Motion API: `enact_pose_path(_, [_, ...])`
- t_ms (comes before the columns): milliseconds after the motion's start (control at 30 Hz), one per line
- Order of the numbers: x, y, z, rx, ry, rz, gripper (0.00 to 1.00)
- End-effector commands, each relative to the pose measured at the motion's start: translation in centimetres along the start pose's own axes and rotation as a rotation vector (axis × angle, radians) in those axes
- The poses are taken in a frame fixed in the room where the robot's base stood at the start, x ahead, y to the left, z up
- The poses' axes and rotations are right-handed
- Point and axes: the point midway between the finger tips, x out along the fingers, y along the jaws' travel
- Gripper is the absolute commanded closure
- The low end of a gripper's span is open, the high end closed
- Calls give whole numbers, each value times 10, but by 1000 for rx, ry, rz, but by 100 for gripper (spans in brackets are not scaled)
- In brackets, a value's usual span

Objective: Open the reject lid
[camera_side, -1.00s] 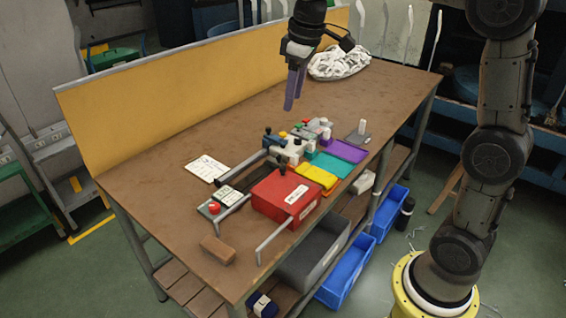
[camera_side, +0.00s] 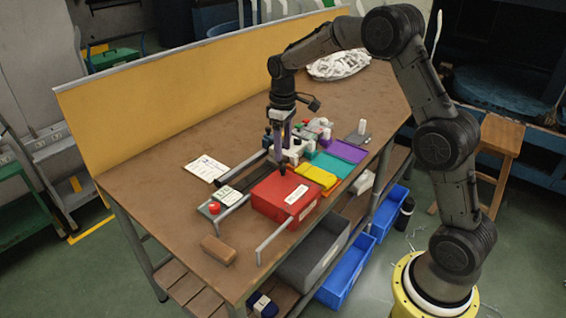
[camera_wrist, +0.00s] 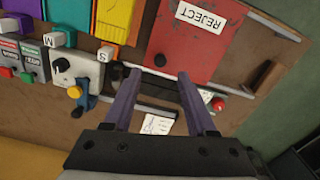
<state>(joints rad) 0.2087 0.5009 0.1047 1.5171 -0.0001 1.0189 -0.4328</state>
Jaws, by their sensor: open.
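The red reject box (camera_side: 286,200) sits near the table's front edge, with a white label on its front and its lid looking closed. A small black knob (camera_side: 282,169) stands at the lid's back edge. In the wrist view the red lid (camera_wrist: 192,48) shows a REJECT label upside down, and the dark knob (camera_wrist: 160,60) lies just past my fingertips. My gripper (camera_side: 281,148) points down above the back edge of the box. In the wrist view my gripper (camera_wrist: 159,75) is open, its two purple fingers apart with nothing between them. I cannot tell whether they touch the knob.
Yellow (camera_side: 316,177), teal (camera_side: 331,164) and purple (camera_side: 348,150) trays stand right of the box. A brown block (camera_side: 218,250) sits at the front left.

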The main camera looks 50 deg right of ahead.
Motion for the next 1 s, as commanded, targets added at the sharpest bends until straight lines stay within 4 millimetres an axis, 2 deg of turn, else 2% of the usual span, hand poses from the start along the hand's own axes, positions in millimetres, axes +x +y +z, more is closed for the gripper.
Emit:
enact_pose_path(100, [23,0,1,0,-4,-2,43])
enact_pose_path(300, [48,0,0,0,-2,-1,43])
enact_pose_path(500, [56,0,0,0,0,0,43])
enact_pose_path(733, [57,0,0,0,0,0,43])
enact_pose_path(767, [57,0,0,0,0,0,47])
enact_pose_path(1000, [56,0,0,0,0,0,90])
